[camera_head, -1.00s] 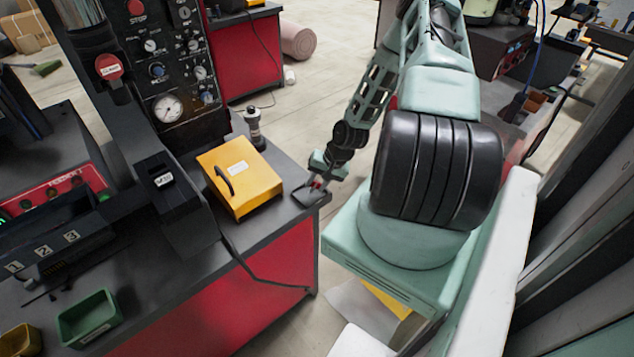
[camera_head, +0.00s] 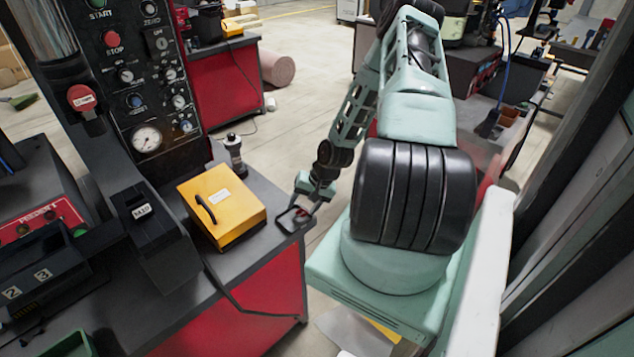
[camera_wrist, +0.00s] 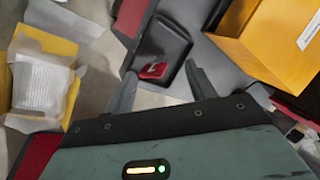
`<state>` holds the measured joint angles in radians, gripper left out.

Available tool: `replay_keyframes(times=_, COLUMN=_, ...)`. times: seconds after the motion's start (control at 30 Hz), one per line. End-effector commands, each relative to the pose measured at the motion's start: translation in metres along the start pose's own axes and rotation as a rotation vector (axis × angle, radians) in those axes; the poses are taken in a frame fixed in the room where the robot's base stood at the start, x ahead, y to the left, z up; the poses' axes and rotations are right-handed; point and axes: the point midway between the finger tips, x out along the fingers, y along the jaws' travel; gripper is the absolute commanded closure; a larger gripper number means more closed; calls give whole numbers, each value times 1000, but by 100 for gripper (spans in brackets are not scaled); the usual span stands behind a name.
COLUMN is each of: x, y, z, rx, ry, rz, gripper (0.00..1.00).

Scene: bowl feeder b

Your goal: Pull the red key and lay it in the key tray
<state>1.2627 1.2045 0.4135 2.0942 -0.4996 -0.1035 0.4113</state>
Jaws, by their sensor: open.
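The red key (camera_head: 300,211) lies in the small black key tray (camera_head: 285,226) at the table's right corner in the head view. In the wrist view the red key (camera_wrist: 153,71) shows as a red head with a dark part, inside the tray (camera_wrist: 172,38) near its rim. My gripper (camera_head: 306,203) is just above the tray's far right side. In the wrist view my gripper (camera_wrist: 160,72) is open, its two fingers apart on either side of the key. No contact between fingers and key shows.
A yellow box with a black handle (camera_head: 222,204) stands left of the tray. A dark cylinder (camera_head: 234,152) stands behind it. The control panel (camera_head: 143,80) with a red STOP button rises at the left. An open carton (camera_wrist: 42,82) with papers shows in the wrist view.

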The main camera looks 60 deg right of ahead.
Motion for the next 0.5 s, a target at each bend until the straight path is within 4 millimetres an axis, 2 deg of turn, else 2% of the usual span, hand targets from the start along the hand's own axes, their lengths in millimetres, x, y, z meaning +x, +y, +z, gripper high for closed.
replay_keyframes(times=0.5, x=-115, y=0, z=-2, rx=-1, ry=8, rz=-2, gripper=45)
